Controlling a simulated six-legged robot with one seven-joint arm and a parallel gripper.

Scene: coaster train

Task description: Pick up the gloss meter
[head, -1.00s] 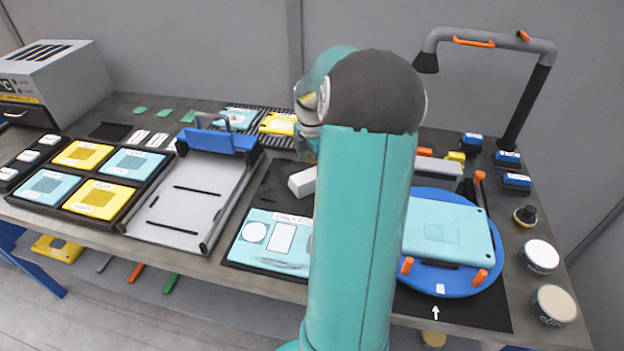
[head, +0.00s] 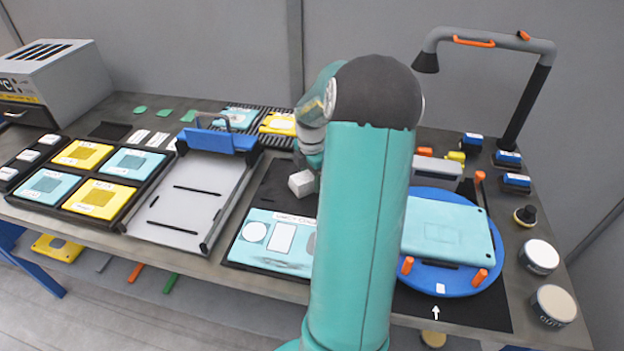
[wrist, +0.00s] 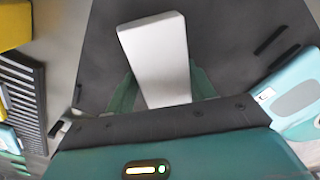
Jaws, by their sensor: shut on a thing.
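The gloss meter appears as a plain white block (head: 301,183) over the dark mat, just left of my arm in the head view. In the wrist view the block (wrist: 156,50) stands out beyond the gripper's edge, with green fingers on both sides. My gripper (wrist: 160,88) is shut on it. In the head view my arm hides the fingers and part of the block. Whether the block touches the mat is unclear.
A teal panel with white shapes (head: 262,260) lies in front of the block. A grey tray with a blue clamp (head: 200,190) stands to the left. A blue turntable (head: 440,284) with a teal case is at the right. A curved lamp arm (head: 515,110) rises behind.

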